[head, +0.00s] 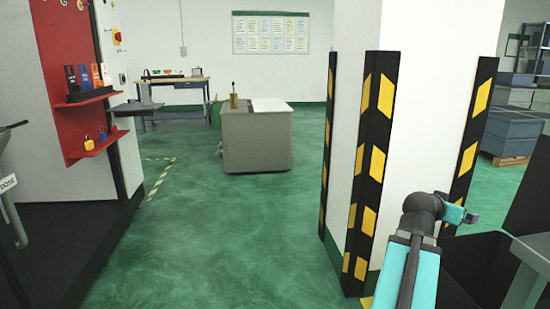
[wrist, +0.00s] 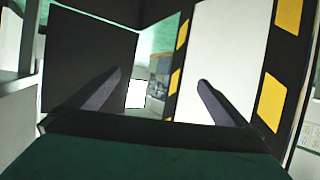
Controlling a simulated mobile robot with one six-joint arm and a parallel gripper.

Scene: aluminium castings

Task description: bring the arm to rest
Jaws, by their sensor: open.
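My gripper (wrist: 158,88) shows in the wrist view with its two dark fingers apart and nothing between them. In the head view my teal and dark arm is at the lower right, raised and bent at a dark joint. It appears in front of the white pillar (head: 426,110); I cannot tell how much room lies between them. The fingers are not clear in the head view.
Black and yellow guards (head: 372,170) line the pillar's corners. A grey cabinet (head: 256,140) stands mid-floor, with a workbench (head: 172,84) behind it. A red panel with shelves (head: 72,80) is at the left. The green floor (head: 210,235) between is clear.

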